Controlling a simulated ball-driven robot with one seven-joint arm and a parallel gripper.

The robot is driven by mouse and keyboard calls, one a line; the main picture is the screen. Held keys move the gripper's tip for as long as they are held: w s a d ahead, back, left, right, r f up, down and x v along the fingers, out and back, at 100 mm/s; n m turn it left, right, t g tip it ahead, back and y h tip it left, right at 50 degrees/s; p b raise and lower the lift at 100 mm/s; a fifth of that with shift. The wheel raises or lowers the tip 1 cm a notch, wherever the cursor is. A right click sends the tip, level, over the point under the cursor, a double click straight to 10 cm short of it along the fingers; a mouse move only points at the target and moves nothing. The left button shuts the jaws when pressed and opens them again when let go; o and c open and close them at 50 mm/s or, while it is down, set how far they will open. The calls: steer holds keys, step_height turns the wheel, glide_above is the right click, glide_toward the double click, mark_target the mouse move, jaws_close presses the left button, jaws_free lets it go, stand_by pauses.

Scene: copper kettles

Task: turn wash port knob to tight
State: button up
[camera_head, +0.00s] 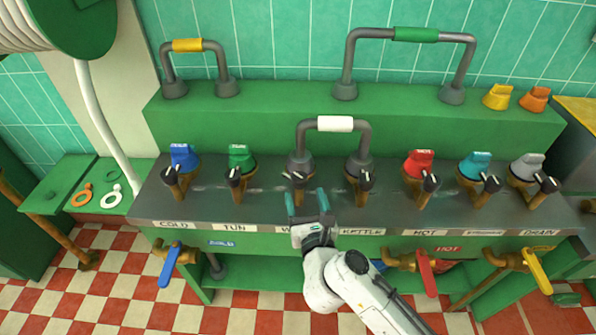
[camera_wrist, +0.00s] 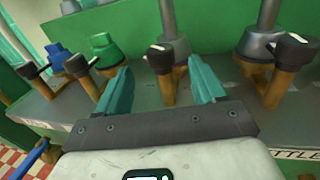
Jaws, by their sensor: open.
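The wash port knob (camera_head: 298,178) is a small black knob with a light mark, on a brass fitting at the third port from the left. A grey hose coupling stands behind it. The port's label starts with "W" and the rest is hidden behind my gripper. My gripper (camera_head: 307,203) is open and empty, in front of this port, its teal fingers pointing at it. In the wrist view the knob (camera_wrist: 160,47) sits beyond the gap between the fingertips (camera_wrist: 161,78). I see no contact between fingers and knob.
The tun port knob (camera_head: 234,175) is to the left and the kettle port knob (camera_head: 364,178) to the right, both close by. A grey hose loop with a white band (camera_head: 334,123) joins the wash and kettle ports. Brass valves with blue, red and yellow levers hang below the bench.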

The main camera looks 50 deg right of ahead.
mark_target(298, 172)
steer(key=p+x, duration=0.1)
steer(key=x, duration=0.8)
steer(key=shift+p, duration=0.35)
